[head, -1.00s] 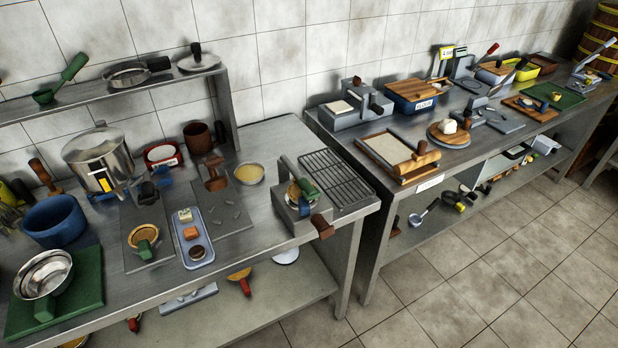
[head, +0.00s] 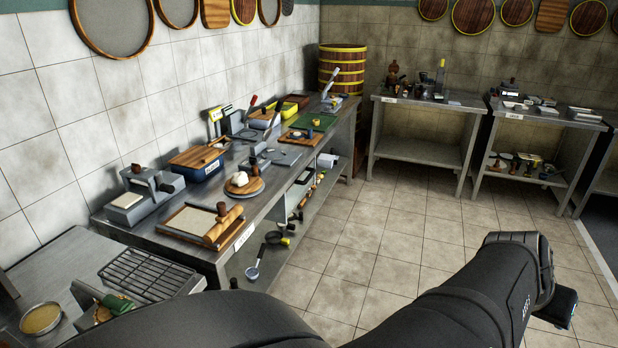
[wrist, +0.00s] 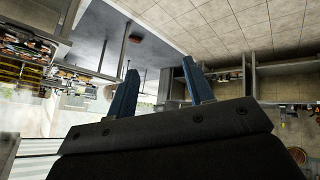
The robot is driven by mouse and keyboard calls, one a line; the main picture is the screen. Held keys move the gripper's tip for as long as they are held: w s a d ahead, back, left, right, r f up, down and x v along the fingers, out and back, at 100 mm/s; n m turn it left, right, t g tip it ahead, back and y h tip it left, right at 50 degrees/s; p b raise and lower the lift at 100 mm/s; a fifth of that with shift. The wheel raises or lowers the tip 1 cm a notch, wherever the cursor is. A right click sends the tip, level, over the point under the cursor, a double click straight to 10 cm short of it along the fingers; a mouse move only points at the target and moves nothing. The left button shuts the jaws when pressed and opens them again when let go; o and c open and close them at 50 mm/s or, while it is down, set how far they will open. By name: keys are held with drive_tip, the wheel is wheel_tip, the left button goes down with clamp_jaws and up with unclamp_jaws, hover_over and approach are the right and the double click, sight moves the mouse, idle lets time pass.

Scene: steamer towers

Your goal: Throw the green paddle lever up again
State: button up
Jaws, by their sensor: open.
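No green paddle lever can be made out for certain. In the head view a green handle (head: 100,297) lies on a grey device at the lower left, partly cut off by my arm; I cannot tell if it is the lever. My gripper (wrist: 158,68) shows in the wrist view with its two blue fingers apart and nothing between them. It is in the air, tilted, with floor tiles, windows and distant benches beyond it. My dark arm crosses the bottom of the head view, and the fingers do not show there.
A wire rack (head: 150,274) is beside the green handle. A long steel bench along the wall holds a wooden-framed tray (head: 190,222), a blue box (head: 196,171) and a green mat (head: 313,122). More steel tables (head: 427,105) stand at the back. The tiled floor (head: 400,225) is open.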

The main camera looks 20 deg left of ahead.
drive_tip(key=w+a+r+n+y, duration=0.1)
drive_tip(key=w+a+n+y, duration=0.15)
drive_tip(key=w+a, duration=0.4)
drive_tip(key=w+a+n+y, duration=0.1)
drive_tip(key=w+a+n, duration=0.25)
drive_tip(key=a, duration=0.65)
drive_tip(key=s+a+r+n+g+y, duration=0.1)
drive_tip(key=a+n+y, duration=0.6)
drive_tip(key=a, duration=2.4)
drive_tip(key=s+a+r+n+g, duration=0.2)
drive_tip(key=s+a+n+g, duration=0.6)
drive_tip(key=s+a, duration=1.65)
drive_tip(key=s+a+f, duration=0.1)
drive_tip(key=a+f, duration=0.1)
drive_tip(key=f, duration=0.3)
drive_tip(key=a+f+n+t, duration=0.1)
drive_tip(key=a+f, duration=0.1)
drive_tip(key=f, duration=0.3)
drive_tip(key=s+a+f+n, duration=0.1)
drive_tip(key=a+f, duration=0.1)
drive_tip(key=f, duration=0.3)
drive_tip(key=shift+s+a+f+t+y, duration=0.1)
drive_tip(key=shift+s+a+t+y, duration=0.2)
drive_tip(key=shift+a+t, duration=0.1)
drive_tip(key=shift+c, duration=0.5)
clamp_jaws()
